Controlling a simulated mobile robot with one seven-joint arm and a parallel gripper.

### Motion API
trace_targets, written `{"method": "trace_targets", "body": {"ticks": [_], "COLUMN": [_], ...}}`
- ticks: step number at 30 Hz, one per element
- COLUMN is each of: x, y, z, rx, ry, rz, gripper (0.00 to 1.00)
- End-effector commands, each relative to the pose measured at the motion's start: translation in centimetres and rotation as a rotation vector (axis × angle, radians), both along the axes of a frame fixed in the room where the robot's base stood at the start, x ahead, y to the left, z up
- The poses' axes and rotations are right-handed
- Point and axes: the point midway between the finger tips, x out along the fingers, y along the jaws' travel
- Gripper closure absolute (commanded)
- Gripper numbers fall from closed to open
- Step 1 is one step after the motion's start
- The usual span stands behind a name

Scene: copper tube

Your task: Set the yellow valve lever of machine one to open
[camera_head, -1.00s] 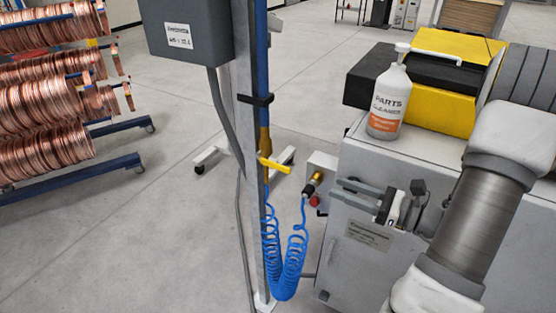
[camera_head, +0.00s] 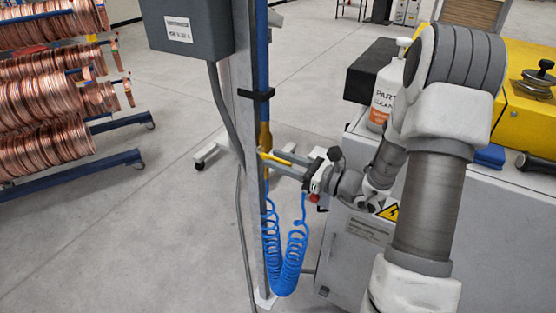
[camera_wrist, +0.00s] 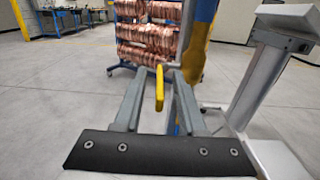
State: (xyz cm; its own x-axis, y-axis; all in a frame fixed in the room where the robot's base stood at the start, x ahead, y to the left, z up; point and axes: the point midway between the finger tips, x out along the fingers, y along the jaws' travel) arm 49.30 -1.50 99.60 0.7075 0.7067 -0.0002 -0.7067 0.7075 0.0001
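The yellow valve lever (camera_head: 284,156) sits on the brass-coloured valve (camera_head: 265,136) of the blue pipe. My gripper (camera_head: 266,160) reaches in from the right to the lever, just below the valve. In the wrist view the lever (camera_wrist: 159,88) lies between my two grey fingers (camera_wrist: 159,78), which are open with a gap on each side of it. My fingers partly hide the lever in the head view.
A grey post (camera_head: 248,205) carries the pipe and a grey box (camera_head: 188,30). A coiled blue hose (camera_head: 288,262) hangs below the valve. A spray bottle (camera_head: 384,92) stands on the machine, partly behind my arm.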

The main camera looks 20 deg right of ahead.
Motion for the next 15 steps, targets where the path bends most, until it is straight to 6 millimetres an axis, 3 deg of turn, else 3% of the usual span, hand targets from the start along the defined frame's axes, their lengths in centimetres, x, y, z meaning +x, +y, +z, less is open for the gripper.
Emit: {"method": "trace_targets", "body": {"ticks": [10, 15], "x": [0.28, 0.26], "y": [0.30, 0.29], "z": [0.00, 0.00], "rx": [0.000, 0.000], "ry": [0.000, 0.000], "rz": [0.000, 0.000], "gripper": [0.62, 0.92]}}
